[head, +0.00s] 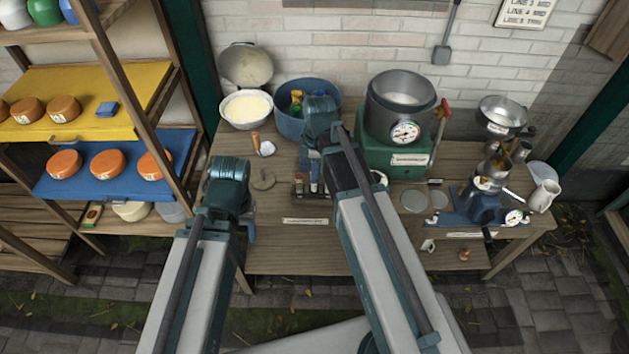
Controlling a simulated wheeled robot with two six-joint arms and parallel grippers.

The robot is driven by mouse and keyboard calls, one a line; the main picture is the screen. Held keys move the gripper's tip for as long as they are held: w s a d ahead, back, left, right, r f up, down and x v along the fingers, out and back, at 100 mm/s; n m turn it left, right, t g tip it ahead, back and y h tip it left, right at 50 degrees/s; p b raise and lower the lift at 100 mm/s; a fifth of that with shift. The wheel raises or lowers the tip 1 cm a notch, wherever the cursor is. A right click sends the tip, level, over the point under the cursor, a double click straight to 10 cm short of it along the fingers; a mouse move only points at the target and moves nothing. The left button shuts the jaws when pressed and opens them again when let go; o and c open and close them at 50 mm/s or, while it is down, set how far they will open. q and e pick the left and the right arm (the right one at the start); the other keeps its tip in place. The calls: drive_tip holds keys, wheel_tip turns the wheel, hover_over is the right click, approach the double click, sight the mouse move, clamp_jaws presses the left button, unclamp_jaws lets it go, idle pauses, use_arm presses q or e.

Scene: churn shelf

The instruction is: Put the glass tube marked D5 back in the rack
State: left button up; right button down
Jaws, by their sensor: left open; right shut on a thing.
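The small rack (299,194) stands on the wooden table, partly hidden behind my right arm. Slim glass tubes (298,183) with dark and reddish parts show at it. My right gripper (316,160) is over the right side of the rack, shut on a glass tube (314,181). My wrist hides most of the grip, and I cannot tell whether this tube is in the rack or above it. No D5 mark is readable. My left gripper (228,182) is open and empty over the table's left edge, left of the rack; its fingertips are mostly hidden.
Behind the rack are a blue tub (288,122) and a bowl of pale curds (247,109). A steel pot (400,105) on a green base stands right of my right arm. A shelf with orange cheeses (108,163) is at left. The front table strip is mostly clear.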

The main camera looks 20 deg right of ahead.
drive_tip(key=shift+f+b, duration=1.15)
drive_tip(key=shift+f, duration=0.35)
drive_tip(key=shift+f, duration=0.1)
drive_tip(key=shift+f, duration=0.15)
drive_tip(key=c, duration=0.7)
unclamp_jaws()
